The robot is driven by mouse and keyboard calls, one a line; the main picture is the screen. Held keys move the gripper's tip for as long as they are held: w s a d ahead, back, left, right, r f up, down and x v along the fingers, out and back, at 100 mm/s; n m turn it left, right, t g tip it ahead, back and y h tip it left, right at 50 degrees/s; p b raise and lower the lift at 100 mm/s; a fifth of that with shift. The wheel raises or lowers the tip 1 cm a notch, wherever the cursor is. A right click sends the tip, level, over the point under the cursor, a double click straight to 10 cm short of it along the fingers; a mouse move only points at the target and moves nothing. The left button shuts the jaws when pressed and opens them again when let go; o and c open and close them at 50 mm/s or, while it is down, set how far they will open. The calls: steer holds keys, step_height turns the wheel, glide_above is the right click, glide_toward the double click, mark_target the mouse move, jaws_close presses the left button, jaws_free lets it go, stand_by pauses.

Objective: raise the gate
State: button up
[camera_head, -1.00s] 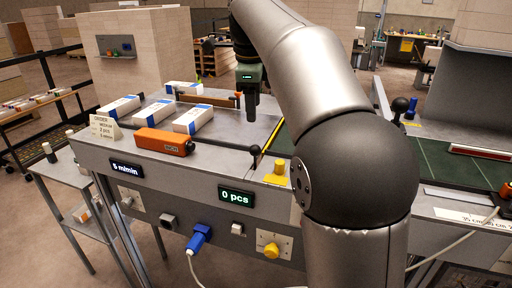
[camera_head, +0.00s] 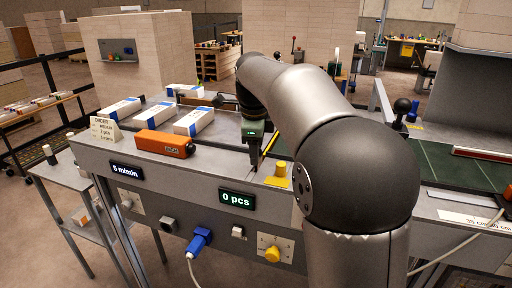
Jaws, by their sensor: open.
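The gate appears to be the low yellow-and-dark bar (camera_head: 270,144) across the end of the belt, lying low. My gripper (camera_head: 254,163) points down at the front end of this bar, where a small dark knob showed earlier. The knob is now hidden behind the gripper, and I cannot tell whether the fingers touch it. The jaws are open and nothing is seen held in them.
An orange box (camera_head: 164,144) and an order card (camera_head: 105,129) stand at the front edge. A green surface (camera_head: 450,165) lies right.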

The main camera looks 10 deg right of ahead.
jaws_close()
step_height(320, 180, up, 3)
steer(key=p, duration=0.2)
steer(key=shift+r+p, duration=0.2)
steer(key=shift+p, duration=0.2)
steer(key=shift+f, duration=0.1)
jaws_free()
steer(key=s+a+r+p, duration=0.1)
steer(key=s+r, duration=0.2)
steer(key=r, duration=1.4)
steer(key=shift+a+p, duration=0.15)
steer(key=shift+p, duration=0.15)
